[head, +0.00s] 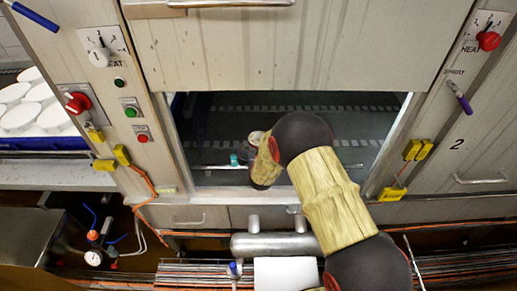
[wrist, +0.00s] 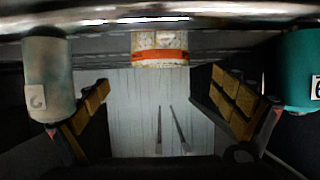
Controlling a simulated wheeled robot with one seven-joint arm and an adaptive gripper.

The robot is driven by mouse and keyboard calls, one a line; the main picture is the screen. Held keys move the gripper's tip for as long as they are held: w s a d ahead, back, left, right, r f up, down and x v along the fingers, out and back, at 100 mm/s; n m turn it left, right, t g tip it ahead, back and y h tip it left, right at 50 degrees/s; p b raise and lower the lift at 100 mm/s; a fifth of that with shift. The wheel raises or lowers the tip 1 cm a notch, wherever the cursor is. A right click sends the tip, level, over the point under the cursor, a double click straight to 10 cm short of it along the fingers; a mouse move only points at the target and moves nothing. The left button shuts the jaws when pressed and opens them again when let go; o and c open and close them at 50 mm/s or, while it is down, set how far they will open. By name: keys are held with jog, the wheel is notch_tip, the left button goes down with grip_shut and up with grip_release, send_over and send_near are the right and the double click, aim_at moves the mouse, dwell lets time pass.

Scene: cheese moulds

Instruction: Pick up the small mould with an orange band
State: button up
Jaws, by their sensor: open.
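In the wrist view, a small pale speckled mould with an orange band (wrist: 160,55) stands upright at the top centre. It is beyond my open gripper (wrist: 163,103), roughly in line with the gap between its fingers. Nothing is between the fingers except a pale, streaked surface behind. The fingers are apart from the banded mould. In the head view my arm reaches into the opening and hides most of my gripper. I cannot make out the orange band there.
A grey-green labelled mould (wrist: 48,80) is close by the left finger, and a teal labelled one (wrist: 304,70) by the right. In the head view a small teal item (head: 234,160) shows inside the opening, framed by a raised panel (head: 290,50) and side posts.

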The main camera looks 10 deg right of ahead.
jog(key=b, duration=0.2)
send_near(259, 139)
jog(key=w, duration=0.1)
jog(key=w+r, duration=0.1)
jog(key=w, duration=0.1)
jog(key=shift+w+d+r, duration=0.15)
jog(key=shift+w+r, duration=0.1)
jog(key=shift+r, duration=0.05)
jog(key=shift+r, duration=0.1)
jog(key=c, duration=1.7)
